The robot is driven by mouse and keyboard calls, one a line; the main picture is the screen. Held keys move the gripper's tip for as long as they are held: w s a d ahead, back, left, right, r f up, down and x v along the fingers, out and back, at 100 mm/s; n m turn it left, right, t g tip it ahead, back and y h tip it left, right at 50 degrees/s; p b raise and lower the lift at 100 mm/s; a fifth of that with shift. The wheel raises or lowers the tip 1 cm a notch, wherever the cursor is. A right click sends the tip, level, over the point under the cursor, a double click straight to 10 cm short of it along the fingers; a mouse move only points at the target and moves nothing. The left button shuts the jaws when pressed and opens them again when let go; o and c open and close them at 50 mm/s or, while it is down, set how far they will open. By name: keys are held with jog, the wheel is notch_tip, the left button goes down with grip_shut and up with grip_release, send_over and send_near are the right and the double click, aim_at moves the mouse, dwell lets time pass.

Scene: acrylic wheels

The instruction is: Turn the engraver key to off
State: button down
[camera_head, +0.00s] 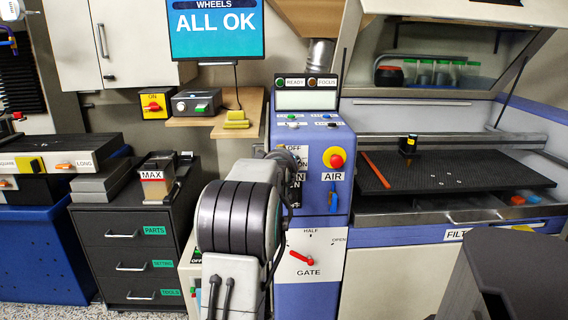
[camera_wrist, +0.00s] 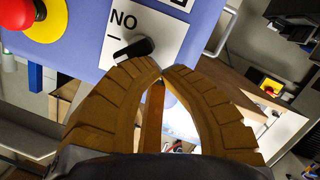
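The engraver key is a black knob (camera_wrist: 133,48) on a white plate (camera_wrist: 165,30) in the wrist view. Its handle lies slightly tilted beside a label reading ON upside down and a short mark. My gripper (camera_wrist: 161,71) has two brown ribbed fingers whose tips meet with nothing seen between them. The tips are right by the knob's lower right side; whether they touch it I cannot tell. In the head view the OFF and ON plate (camera_head: 292,150) shows partly behind my arm, which hides the key and fingertips.
A red and yellow emergency button (camera_head: 334,158) sits beside the plate, with a blue AIR lever (camera_head: 333,196) below it. A red GATE handle (camera_head: 302,258) is lower down. The engraver bed (camera_head: 455,178) lies to the right, under a raised lid.

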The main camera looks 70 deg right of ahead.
jog(key=shift+w+f+b, duration=0.15)
jog(key=shift+f+b, duration=0.6)
jog(key=shift+b, duration=0.2)
jog(key=shift+f, duration=0.15)
jog(key=shift+f+b, duration=0.45)
jog(key=shift+b, duration=0.7)
jog(key=shift+f+b, duration=0.25)
jog(key=shift+b, duration=0.3)
